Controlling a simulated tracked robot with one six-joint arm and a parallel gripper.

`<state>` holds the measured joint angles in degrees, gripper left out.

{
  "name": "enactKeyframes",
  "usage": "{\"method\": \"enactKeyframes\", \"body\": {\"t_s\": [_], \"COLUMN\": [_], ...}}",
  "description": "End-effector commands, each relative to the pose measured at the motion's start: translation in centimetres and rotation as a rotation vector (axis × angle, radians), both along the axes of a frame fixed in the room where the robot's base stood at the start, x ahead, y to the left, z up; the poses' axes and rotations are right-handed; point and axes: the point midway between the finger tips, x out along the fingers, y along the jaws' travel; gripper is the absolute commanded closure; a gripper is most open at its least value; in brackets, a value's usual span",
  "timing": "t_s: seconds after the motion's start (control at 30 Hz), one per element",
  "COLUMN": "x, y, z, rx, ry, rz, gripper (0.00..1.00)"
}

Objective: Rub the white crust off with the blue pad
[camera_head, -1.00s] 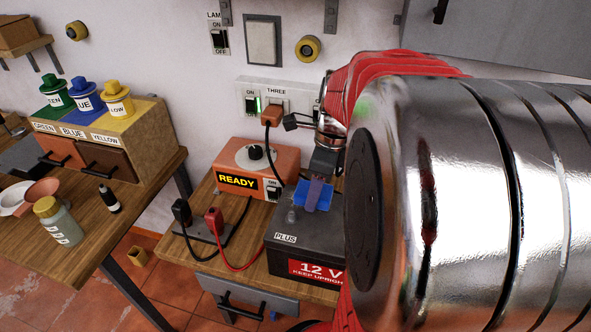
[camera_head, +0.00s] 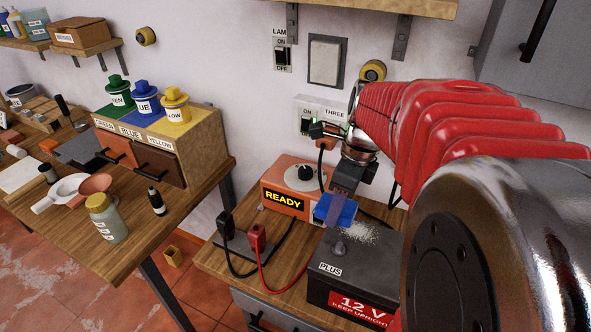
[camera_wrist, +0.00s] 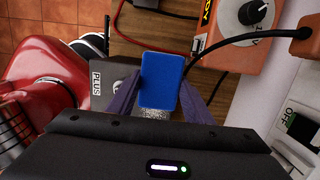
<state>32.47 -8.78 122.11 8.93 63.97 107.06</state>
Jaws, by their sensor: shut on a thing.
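The blue pad (camera_head: 336,209) is held in my gripper (camera_head: 343,196), over the far left part of the dark battery (camera_head: 345,265). In the wrist view the pad (camera_wrist: 160,80) sits between the two fingers of my gripper (camera_wrist: 160,92), which are shut on it. White crust (camera_head: 358,233) lies speckled on the battery top, just right of the pad and behind the grey terminal post (camera_head: 338,248) near the PLUS label. Some crust (camera_wrist: 155,113) also shows below the pad in the wrist view. I cannot tell whether the pad touches the battery.
An orange charger (camera_head: 290,186) reading READY stands behind the battery. Black and red clamps (camera_head: 256,238) with cables lie to its left. The wall sockets (camera_head: 325,115) are close behind my arm.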

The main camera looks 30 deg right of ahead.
Motion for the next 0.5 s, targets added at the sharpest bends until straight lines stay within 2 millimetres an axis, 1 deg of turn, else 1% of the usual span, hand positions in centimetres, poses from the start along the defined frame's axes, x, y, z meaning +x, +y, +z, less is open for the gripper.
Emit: {"method": "enactKeyframes", "body": {"t_s": [0.1,0.5], "x": [0.1,0.1], "y": [0.0,0.1], "z": [1.2,4.6], "rx": [-0.002,-0.001], "ry": [-0.003,-0.002], "rz": [0.001,0.003], "gripper": [0.72,0.72]}}
